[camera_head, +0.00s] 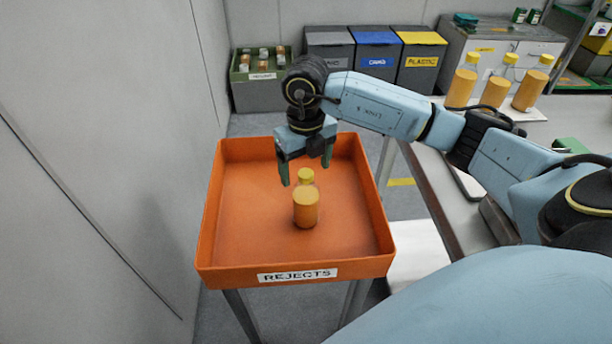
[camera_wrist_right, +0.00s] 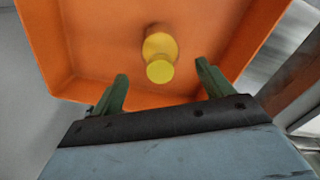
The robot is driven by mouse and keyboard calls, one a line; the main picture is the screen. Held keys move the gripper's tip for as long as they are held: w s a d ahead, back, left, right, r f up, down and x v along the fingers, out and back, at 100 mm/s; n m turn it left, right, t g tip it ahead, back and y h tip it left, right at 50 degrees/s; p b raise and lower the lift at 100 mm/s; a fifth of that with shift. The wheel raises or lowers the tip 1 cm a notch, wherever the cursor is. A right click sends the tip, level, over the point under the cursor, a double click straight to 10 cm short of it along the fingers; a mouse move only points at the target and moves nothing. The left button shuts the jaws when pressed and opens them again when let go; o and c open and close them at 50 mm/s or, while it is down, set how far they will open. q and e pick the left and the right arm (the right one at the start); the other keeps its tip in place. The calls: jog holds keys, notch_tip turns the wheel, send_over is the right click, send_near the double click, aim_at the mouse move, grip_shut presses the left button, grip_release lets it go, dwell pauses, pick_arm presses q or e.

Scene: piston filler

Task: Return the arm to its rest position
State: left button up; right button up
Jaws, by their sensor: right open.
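My right arm (camera_head: 380,100) reaches in from the right over the orange bin labelled REJECTS (camera_head: 222,250). My right gripper (camera_head: 306,174) points down over the bin, open and empty, with its green fingers apart. A bottle of orange liquid with a yellow cap (camera_head: 305,208) stands upright on the bin floor, close to the fingers but not held. In the right wrist view the bottle's yellow cap (camera_wrist_right: 160,71) shows beyond the gap between the fingertips (camera_wrist_right: 160,72). My left gripper is not in view.
A grey wall (camera_head: 100,150) stands close to the bin's left side. A table (camera_head: 430,180) to the right holds several filled bottles (camera_head: 495,90). Behind are a bottle crate (camera_head: 259,72), grey, blue and yellow-lidded bins (camera_head: 376,55) and a cabinet (camera_head: 500,45).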

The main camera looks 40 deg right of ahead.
jog(key=shift+r, duration=1.2)
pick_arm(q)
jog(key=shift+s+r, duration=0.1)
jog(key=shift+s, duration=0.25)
